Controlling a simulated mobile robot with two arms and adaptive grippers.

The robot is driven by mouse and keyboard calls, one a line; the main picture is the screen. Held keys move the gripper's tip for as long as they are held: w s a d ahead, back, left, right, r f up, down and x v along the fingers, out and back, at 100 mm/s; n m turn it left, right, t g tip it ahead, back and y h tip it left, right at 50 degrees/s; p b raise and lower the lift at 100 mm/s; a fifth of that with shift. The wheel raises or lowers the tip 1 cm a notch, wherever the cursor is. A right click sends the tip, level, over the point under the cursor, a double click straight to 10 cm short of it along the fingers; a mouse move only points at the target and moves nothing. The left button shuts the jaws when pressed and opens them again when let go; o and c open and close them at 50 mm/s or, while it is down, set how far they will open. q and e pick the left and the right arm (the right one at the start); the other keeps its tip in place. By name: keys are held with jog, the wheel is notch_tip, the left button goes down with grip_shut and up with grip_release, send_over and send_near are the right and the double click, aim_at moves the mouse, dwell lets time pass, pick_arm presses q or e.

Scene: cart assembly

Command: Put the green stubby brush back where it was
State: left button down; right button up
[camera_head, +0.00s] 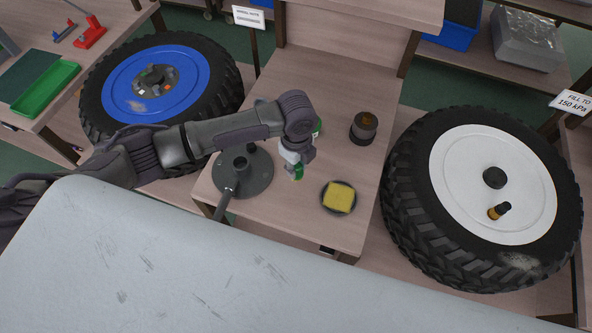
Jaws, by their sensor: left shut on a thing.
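My left arm reaches in from the left over the wooden table (345,85). My left gripper (295,168) points down above the table and is shut on the green stubby brush (299,173). Only a small green part of the brush shows below the fingers; the rest is hidden. I cannot tell whether the brush touches the table. A black round holder (258,180) with an upright post stands just left of the gripper. My right gripper is not in view.
A yellow sponge (340,196) lies on a dark round dish, right of the gripper. A dark jar (362,130) stands further back. Another green item (318,127) is mostly hidden behind my wrist. Large wheels flank the table. A scratched grey panel (150,265) fills the front.

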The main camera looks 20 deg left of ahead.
pick_arm(q)
notch_tip(320, 180, down, 3)
jog(key=shift+f+p, duration=0.2)
jog(key=shift+p, duration=0.2)
jog(key=shift+f, duration=0.25)
jog(key=shift+f, duration=0.2)
jog(key=c, duration=0.9)
grip_release()
jog(key=shift+r, duration=0.15)
notch_tip(320, 180, up, 12)
jog(key=shift+r+b, duration=0.1)
jog(key=shift+b, duration=0.55)
